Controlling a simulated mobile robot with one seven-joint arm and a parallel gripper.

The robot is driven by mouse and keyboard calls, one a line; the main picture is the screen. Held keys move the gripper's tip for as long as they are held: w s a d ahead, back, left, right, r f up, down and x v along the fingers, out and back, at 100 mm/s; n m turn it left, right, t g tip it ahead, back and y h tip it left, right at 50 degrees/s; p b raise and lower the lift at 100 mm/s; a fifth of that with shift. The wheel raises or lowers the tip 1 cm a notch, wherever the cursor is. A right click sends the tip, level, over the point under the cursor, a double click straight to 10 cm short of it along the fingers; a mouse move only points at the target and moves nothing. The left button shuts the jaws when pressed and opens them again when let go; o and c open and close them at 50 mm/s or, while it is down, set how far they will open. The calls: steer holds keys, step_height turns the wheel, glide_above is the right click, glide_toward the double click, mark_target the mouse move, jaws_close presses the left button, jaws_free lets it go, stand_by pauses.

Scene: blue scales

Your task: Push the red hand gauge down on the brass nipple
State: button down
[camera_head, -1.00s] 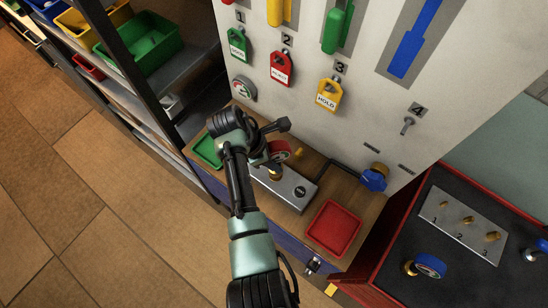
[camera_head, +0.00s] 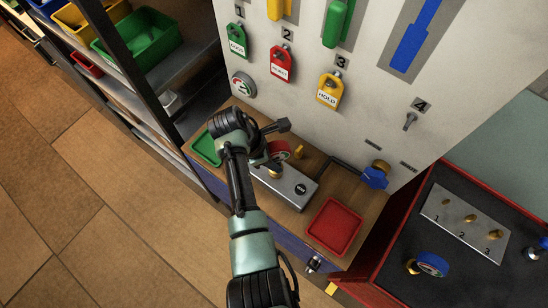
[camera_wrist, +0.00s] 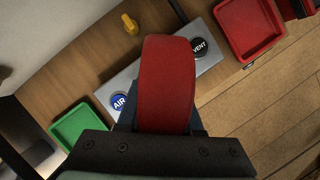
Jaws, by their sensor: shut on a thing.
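The red hand gauge (camera_head: 279,150) is in my gripper (camera_head: 268,158), above the grey metal block on the wooden bench. In the wrist view the red gauge (camera_wrist: 166,84) fills the middle, with my dark fingers shut on it near the bottom. A bit of brass (camera_head: 275,172) shows just under the gauge in the head view. I cannot tell whether it is the nipple or the gauge's own fitting, nor whether they touch. In the wrist view the gauge hides the middle of the block.
The grey block (camera_head: 284,187) carries a blue AIR button (camera_wrist: 119,102) and a black VENT button (camera_wrist: 201,48). A yellow knob (camera_head: 299,152) stands behind it. A green tray (camera_head: 207,148) and a red tray (camera_head: 333,226) flank it. A blue valve handle (camera_head: 374,178) is at right.

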steer(key=shift+w+f+b, duration=0.1)
steer(key=shift+f+b, duration=0.25)
steer(key=shift+f, duration=0.2)
steer(key=shift+c, duration=2.4)
jaws_free()
steer(key=b+v, duration=0.1)
steer(key=v, duration=1.2)
